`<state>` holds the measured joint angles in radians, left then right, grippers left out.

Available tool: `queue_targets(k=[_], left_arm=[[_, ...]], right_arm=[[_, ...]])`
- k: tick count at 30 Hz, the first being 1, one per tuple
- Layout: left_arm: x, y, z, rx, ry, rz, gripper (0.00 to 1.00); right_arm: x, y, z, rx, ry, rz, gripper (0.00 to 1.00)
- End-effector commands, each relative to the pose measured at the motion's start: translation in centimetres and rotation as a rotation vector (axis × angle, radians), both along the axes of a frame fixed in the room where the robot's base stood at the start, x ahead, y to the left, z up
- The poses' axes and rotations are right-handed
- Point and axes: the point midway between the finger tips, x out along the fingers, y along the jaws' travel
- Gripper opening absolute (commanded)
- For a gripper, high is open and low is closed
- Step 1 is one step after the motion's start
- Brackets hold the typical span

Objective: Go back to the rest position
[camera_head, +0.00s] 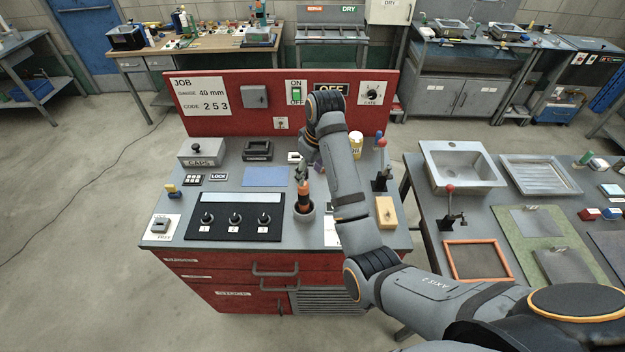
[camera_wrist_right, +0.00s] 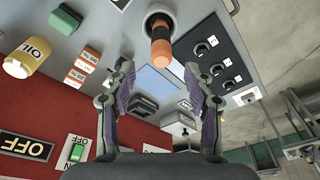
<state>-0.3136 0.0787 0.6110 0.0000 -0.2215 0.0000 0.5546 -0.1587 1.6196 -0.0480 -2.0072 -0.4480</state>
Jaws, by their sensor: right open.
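My right arm (camera_head: 345,175) reaches from the lower right over the red workbench. My right gripper (camera_head: 302,172) points down over the bench top, partly hidden by my own wrist. In the wrist view the right gripper (camera_wrist_right: 158,78) has its two fingers spread apart with nothing between them. An orange-handled tool (camera_head: 304,196) stands in a round grey cup (camera_head: 304,213) just in front of the fingertips. In the wrist view the orange handle (camera_wrist_right: 161,48) is beyond the fingers, and I see no contact. My left gripper is out of view.
A red back panel (camera_head: 230,125) rises behind. A sink table (camera_head: 430,215) stands right.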

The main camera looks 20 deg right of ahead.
Motion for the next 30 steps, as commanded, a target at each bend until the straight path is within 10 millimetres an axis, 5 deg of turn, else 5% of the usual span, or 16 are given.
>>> queue_targets(k=[7, 14, 21, 30], left_arm=[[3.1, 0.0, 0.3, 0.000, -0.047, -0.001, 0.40], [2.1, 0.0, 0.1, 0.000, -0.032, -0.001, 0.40], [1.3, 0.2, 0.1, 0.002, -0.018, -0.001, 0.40], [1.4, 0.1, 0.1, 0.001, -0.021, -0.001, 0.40]], right_arm=[[0.0, 0.0, 0.0, 0.000, 0.000, 0.000, 0.53], [-1.3, -1.0, -2.0, -0.004, -0.001, -0.042, 0.53], [-10.9, -6.6, -9.9, -0.049, -0.049, -0.266, 0.53], [-19.7, -9.1, -11.6, -0.078, -0.111, -0.382, 0.53]])
